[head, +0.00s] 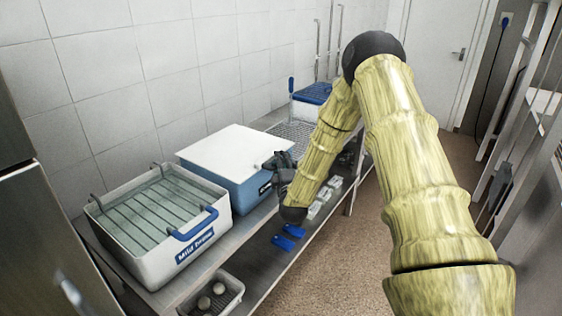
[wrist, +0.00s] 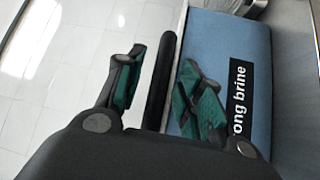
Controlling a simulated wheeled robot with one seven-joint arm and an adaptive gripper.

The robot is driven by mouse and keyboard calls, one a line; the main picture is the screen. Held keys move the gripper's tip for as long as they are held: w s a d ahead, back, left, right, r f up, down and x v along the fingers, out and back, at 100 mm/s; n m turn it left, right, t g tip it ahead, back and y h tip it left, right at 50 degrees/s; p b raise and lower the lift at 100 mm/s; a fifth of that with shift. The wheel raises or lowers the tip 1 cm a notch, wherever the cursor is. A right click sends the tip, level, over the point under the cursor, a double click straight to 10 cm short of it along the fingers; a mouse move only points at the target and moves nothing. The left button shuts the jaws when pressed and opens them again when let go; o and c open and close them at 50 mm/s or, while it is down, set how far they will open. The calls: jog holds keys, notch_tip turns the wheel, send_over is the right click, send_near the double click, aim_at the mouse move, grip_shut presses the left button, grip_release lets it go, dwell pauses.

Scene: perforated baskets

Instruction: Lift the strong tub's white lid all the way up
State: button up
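The strong tub (head: 250,188) is blue with a dark label and stands on the metal bench. Its white lid (head: 225,150) lies flat over the top. In the wrist view the tub's blue front (wrist: 220,40) shows part of the label, "ong brine". A dark bar (wrist: 160,80), seemingly the lid's handle, runs along the lid's front edge. My gripper (head: 282,163) is at the lid's front right edge. In the wrist view my gripper (wrist: 162,88) is open, with one green-padded finger on each side of the bar. I see gaps between bar and fingers.
A white tub labelled "Mild brine" (head: 155,258) with a wire rack and blue handle stands to the left. A blue-lidded container (head: 312,94) stands behind to the right. Blue pieces (head: 284,242) and a small basket (head: 213,298) lie on the lower shelf. The floor is clear.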

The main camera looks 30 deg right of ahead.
jog(key=shift+w, duration=0.1)
jog(key=shift+c, duration=0.3)
grip_shut()
jog(key=shift+r, duration=0.1)
